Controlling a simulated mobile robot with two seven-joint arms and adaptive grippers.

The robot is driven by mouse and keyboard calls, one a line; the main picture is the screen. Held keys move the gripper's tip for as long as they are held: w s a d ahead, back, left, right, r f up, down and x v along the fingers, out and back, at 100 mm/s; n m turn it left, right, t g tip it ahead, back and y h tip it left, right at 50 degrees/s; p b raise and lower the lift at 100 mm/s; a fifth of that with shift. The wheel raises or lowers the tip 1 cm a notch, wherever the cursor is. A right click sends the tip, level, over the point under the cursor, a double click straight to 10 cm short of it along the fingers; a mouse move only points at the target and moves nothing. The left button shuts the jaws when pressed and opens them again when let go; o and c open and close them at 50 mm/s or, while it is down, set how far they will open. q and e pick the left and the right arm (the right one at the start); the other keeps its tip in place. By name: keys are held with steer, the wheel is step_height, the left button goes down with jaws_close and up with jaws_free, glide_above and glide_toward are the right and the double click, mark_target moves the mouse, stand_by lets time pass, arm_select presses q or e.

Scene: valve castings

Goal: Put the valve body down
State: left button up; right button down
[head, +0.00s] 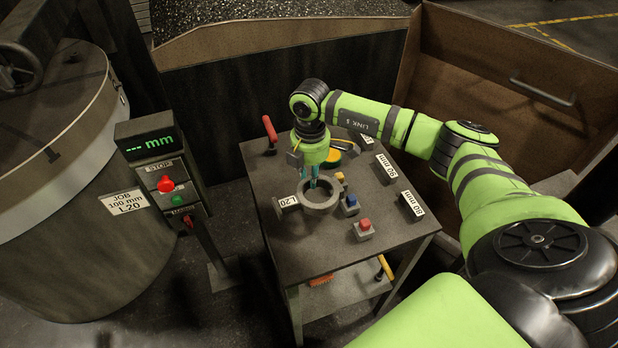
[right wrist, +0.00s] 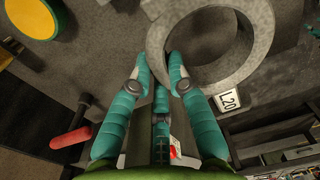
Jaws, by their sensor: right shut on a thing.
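The valve body is a grey ring (head: 320,208) with a flange on its left side and a white L20 tag (head: 288,201). My right gripper (head: 314,184) points down and is shut on the ring's far wall. In the right wrist view, its teal fingers (right wrist: 159,68) pinch the wall of the ring (right wrist: 258,42), and the L20 tag (right wrist: 229,100) shows at right. My left gripper is not in view.
A blue button box (head: 350,205) and a red one (head: 363,231) stand right of the ring. Labelled mm blocks (head: 411,206) line the right edge. A control post (head: 160,175) stands left of the table.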

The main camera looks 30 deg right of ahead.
mark_target(311, 201)
steer(key=shift+w+r+m, duration=0.15)
steer(key=shift+r+m, duration=0.05)
steer(key=shift+m, duration=0.1)
steer(key=shift+d, duration=0.1)
steer(key=shift+f+b, duration=2)
steer(key=shift+f, duration=1.25)
steer(key=shift+f, duration=0.2)
steer(key=c, duration=1.2)
jaws_free()
steer(key=shift+o, duration=0.5)
steer(key=shift+s+f, duration=0.2)
steer(key=shift+s, duration=0.05)
step_height(311, 201, up, 12)
steer(key=shift+w+r, duration=0.2)
